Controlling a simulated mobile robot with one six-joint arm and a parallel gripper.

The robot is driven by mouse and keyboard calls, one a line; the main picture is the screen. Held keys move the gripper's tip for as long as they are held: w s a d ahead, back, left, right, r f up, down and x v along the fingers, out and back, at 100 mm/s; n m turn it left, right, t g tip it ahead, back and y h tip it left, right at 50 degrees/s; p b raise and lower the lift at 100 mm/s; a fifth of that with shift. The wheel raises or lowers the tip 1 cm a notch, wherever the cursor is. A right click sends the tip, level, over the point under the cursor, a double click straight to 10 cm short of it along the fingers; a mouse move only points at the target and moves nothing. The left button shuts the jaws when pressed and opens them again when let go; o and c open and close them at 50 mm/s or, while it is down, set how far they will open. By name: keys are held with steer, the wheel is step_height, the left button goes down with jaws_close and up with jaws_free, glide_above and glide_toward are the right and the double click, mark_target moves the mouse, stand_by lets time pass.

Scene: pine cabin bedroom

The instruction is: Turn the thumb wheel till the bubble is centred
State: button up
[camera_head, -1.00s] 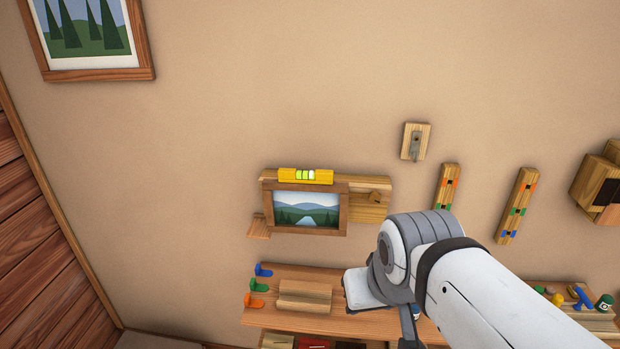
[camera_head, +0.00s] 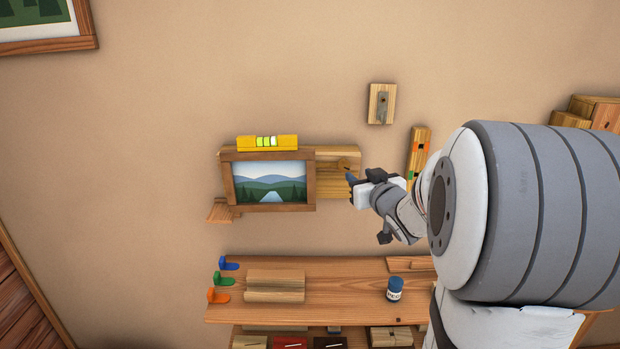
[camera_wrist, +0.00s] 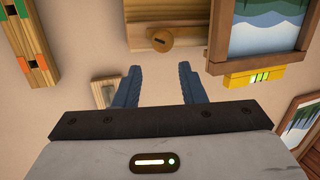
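The thumb wheel (camera_wrist: 160,39), a round slotted wooden knob, sits on a wooden backboard (camera_head: 345,191) at the picture's right. It also shows small in the head view (camera_head: 343,163). My gripper (camera_wrist: 160,68) is open and empty. In the wrist view its two blue fingers point toward the wheel and end short of it in the picture. In the head view my gripper (camera_head: 357,175) is just right of and below the wheel. The framed landscape (camera_head: 270,183) carries a yellow spirit level (camera_head: 246,143) with a green vial. I cannot tell the bubble's exact place.
A wooden plate with a metal piece (camera_head: 381,104) hangs above right.

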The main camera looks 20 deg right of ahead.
mark_target(345, 168)
steer(key=w, duration=0.3)
steer(key=w+f+y, duration=0.1)
steer(key=w, duration=0.1)
steer(key=w+t+y+p, duration=0.1)
steer(key=w, duration=0.2)
steer(key=shift+w+a+f+n, duration=0.25)
steer(key=shift+w+f+n, duration=0.1)
steer(key=shift+f+n, duration=0.05)
steer(key=shift+c, duration=0.3)
steer(key=c, duration=0.6)
